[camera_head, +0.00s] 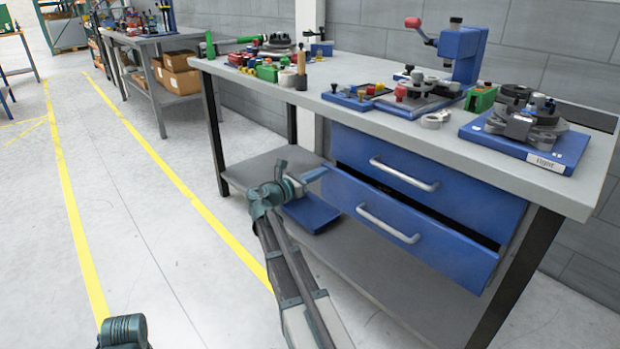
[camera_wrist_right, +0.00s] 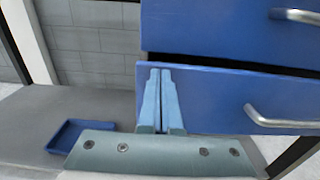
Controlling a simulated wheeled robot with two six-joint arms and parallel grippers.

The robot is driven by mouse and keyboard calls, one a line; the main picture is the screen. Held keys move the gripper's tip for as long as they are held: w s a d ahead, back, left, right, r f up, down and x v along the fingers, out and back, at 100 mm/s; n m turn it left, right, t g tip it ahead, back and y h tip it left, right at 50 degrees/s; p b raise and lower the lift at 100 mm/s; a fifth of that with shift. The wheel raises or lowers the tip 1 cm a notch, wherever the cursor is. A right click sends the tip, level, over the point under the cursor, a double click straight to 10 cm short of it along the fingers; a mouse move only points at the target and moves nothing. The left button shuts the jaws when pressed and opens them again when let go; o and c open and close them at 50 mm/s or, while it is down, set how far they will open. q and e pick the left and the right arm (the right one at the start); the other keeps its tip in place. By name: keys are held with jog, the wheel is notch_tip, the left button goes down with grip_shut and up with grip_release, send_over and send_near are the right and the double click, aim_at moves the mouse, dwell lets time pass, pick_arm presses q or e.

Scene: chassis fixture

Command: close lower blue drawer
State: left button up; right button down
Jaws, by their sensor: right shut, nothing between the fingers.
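The lower blue drawer (camera_head: 445,258) stands partly pulled out under the workbench, with a dark gap above its front edge. Its silver handle (camera_head: 388,223) is on the front; in the right wrist view the drawer (camera_wrist_right: 215,100) fills the right side, with the handle (camera_wrist_right: 280,120) at the right edge. My right gripper (camera_head: 318,174) is shut and empty at the left end of the drawer front. Its fingertips (camera_wrist_right: 161,72) overlap the drawer's left part near its top edge; I cannot tell whether they touch. My left gripper is out of view.
The upper blue drawer (camera_head: 430,175) sits just above and looks shut. A blue tray (camera_head: 312,213) lies on the lower shelf (camera_head: 400,290) beside my right arm. The workbench top (camera_head: 330,72) holds fixtures and small parts. Floor left of the bench is clear.

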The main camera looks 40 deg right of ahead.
aim_at(332, 166)
jog(key=shift+d, duration=0.35)
jog(key=d, duration=0.4)
jog(key=shift+w+d, duration=0.2)
jog(key=shift+d, duration=0.1)
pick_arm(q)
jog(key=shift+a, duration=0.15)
pick_arm(e)
jog(key=shift+r, duration=0.1)
jog(key=shift+a, duration=0.25)
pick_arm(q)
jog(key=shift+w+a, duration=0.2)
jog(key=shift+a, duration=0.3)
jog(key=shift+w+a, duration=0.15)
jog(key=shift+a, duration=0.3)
pick_arm(e)
jog(key=s+a, duration=0.1)
jog(key=a, duration=1.3)
